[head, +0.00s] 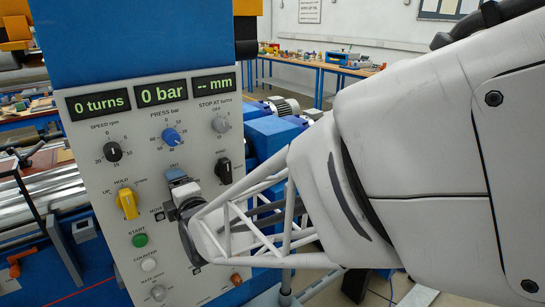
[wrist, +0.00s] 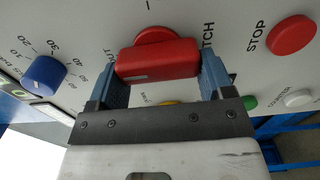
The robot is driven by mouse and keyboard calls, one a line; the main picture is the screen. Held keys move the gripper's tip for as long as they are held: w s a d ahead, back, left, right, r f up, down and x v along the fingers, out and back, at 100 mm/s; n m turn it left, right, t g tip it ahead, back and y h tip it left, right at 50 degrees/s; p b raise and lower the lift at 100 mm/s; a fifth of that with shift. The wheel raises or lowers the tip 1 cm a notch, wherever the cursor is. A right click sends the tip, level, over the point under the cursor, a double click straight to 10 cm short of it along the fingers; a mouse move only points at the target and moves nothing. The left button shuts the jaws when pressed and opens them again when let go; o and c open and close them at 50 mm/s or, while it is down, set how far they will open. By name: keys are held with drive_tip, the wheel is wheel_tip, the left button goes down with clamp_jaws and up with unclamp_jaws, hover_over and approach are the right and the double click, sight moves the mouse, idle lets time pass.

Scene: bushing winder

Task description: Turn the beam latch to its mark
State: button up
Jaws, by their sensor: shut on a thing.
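A red bar-shaped knob (wrist: 158,60) on the pale control panel sits between my two fingers in the wrist view. Printed letters ending in "TCH" stand beside it, and part of "OUT" shows on its other side. A small pale line marks the left end of the bar. My gripper (wrist: 163,70) is shut on this knob, one blue pad at each end. In the head view my gripper (head: 179,190) is at the panel (head: 95,140), below the PRESS dial, and hides the knob. I cannot make out the mark for the latch.
A blue knob (wrist: 43,75) and a red STOP button (wrist: 292,36) flank the latch in the wrist view. The head view shows a yellow HOLD knob (head: 127,203), a green START button (head: 140,240) and a black knob (head: 223,170) close by. Displays read 0 turns and 0 bar.

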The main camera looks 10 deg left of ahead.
drive_tip(key=o, duration=0.9)
drive_tip(key=shift+s+d, duration=0.1)
drive_tip(key=shift+v, duration=3.75)
drive_tip(key=shift+d, duration=0.1)
drive_tip(key=w+d+f+m+g+h, duration=0.15)
drive_tip(key=d+m+h, duration=0.25)
drive_tip(key=d+m, duration=0.55)
drive_tip(key=w+d+m+g+h, duration=0.15)
drive_tip(key=d+m+h, duration=0.3)
drive_tip(key=d, duration=0.95)
drive_tip(key=s+d+m+g+h, duration=0.1)
drive_tip(key=s+d+m+g, duration=0.1)
drive_tip(key=s+d+m, duration=0.2)
drive_tip(key=s+d+m+g+h, duration=0.2)
drive_tip(key=s+d+m, duration=0.3)
drive_tip(key=d, duration=0.4)
drive_tip(key=s+d+f+m+g+h, duration=0.1)
drive_tip(key=s+d+m+g, duration=0.2)
drive_tip(key=s+d, duration=0.4)
drive_tip(key=shift+m+h, duration=0.25)
drive_tip(key=shift+m, duration=0.45)
